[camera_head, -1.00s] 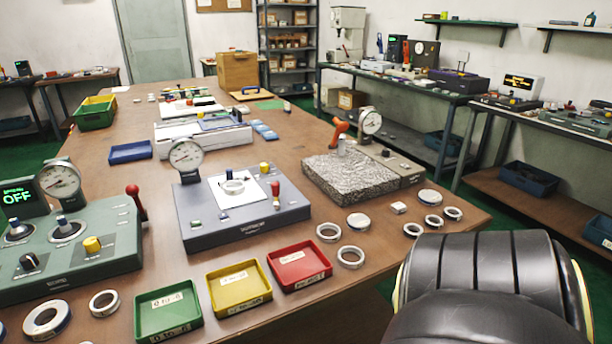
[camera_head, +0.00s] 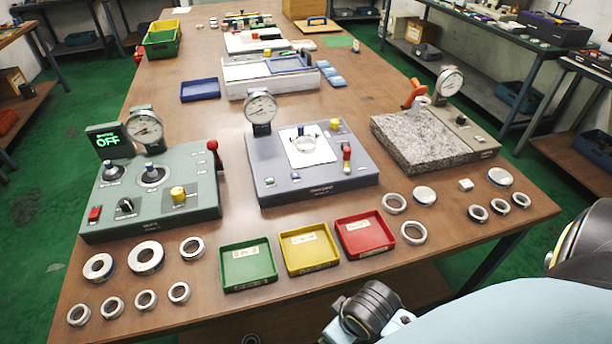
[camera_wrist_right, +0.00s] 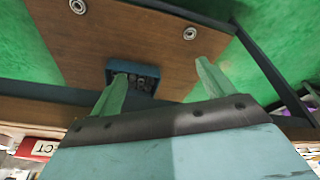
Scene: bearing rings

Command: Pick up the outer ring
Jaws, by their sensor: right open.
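Several metal rings lie on the table; I cannot tell which one is the outer ring. Two wide rings (camera_head: 146,257) (camera_head: 98,266) lie at the front left, with smaller rings (camera_head: 145,300) around them. Another ring (camera_head: 305,145) sits on the white plate of the middle gauge. My right gripper (camera_wrist_right: 162,73) is open and empty in the right wrist view, over a brown surface with two rings (camera_wrist_right: 190,33) (camera_wrist_right: 78,6). My left gripper is not in view.
Green (camera_head: 248,264), yellow (camera_head: 309,249) and red (camera_head: 365,234) trays line the table's front edge. The green control box (camera_head: 150,207), grey gauge base (camera_head: 310,180) and granite block (camera_head: 425,140) stand behind. A dark blue bin (camera_wrist_right: 133,74) shows between my fingers in the wrist view.

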